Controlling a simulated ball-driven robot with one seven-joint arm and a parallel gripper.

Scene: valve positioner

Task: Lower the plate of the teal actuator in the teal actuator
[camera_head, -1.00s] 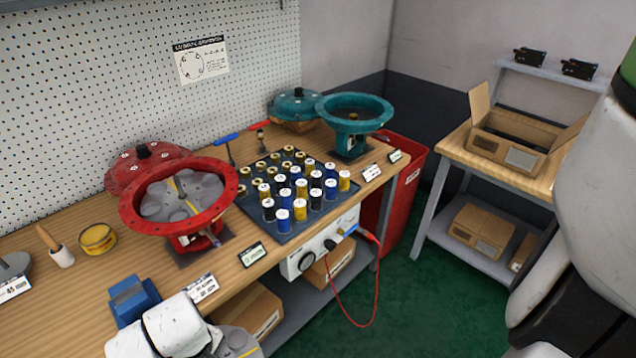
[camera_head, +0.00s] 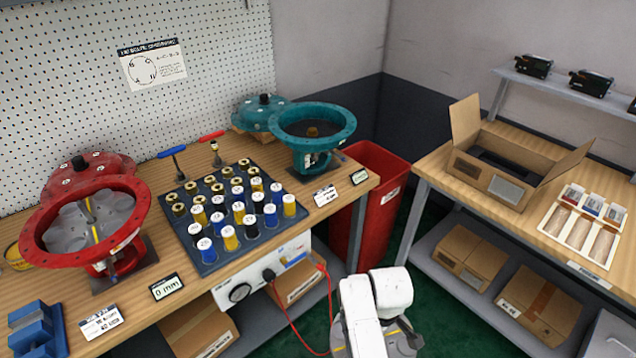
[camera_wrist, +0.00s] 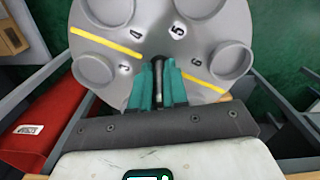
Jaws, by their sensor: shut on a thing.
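The teal actuator (camera_head: 312,132) stands at the right end of the bench, its round bowl open at the top, with a brownish piece inside at the bottom. Its teal domed cover (camera_head: 262,112) sits behind it to the left. In the wrist view my gripper (camera_wrist: 158,88) has its teal fingers shut on the centre stem of a grey round plate (camera_wrist: 196,45). The plate has shallow round cups, printed numbers and a yellow stripe, and it hangs clear of the bench. In the head view my arm shows low in the middle; my fingers and the held plate are out of sight there.
The red actuator (camera_head: 98,262) with a grey plate inside stands at the left. A dark tray (camera_head: 208,262) of blue, yellow and black springs lies between the actuators. A red bin (camera_head: 368,205) stands beside the bench end. A side table (camera_head: 520,195) holds an open carton.

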